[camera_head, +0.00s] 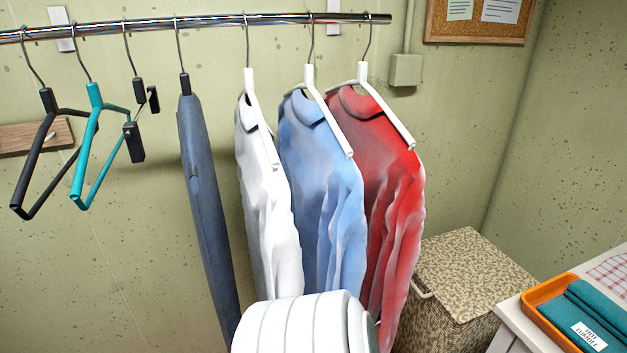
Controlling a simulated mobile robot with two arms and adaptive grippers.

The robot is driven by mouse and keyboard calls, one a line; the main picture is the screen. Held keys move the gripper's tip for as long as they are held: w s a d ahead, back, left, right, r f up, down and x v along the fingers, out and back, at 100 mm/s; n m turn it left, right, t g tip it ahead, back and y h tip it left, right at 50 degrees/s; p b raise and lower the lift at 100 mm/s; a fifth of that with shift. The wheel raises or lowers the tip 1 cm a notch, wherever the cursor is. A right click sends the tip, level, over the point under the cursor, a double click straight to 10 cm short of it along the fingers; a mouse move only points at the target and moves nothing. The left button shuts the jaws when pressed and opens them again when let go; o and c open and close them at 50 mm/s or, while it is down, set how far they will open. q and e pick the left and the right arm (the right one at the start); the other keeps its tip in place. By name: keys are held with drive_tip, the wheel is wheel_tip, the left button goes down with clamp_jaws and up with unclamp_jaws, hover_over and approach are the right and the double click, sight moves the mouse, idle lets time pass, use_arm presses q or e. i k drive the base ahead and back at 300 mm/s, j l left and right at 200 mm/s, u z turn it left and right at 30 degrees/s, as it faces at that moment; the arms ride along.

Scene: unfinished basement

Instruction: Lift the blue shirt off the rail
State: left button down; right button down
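The blue shirt (316,150) hangs on a white hanger (325,108) from the chrome rail (210,24). It hangs between the white shirt (262,170) on its left and the red shirt (385,170) on its right. The hanger's hook is over the rail. The shirt's lower part is hidden behind a white rounded part, which looks like part of my own arm. No gripper fingers show in the head view.
Dark trousers (205,200) hang left of the shirts. Black (40,160), teal (100,145) and clip (136,140) hangers hang empty further left. A woven hamper (465,270) stands lower right, beside a white table with an orange tray (545,293) holding teal cloth.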

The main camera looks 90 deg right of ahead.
sight(327, 184)
drive_tip(key=z, duration=2.45)
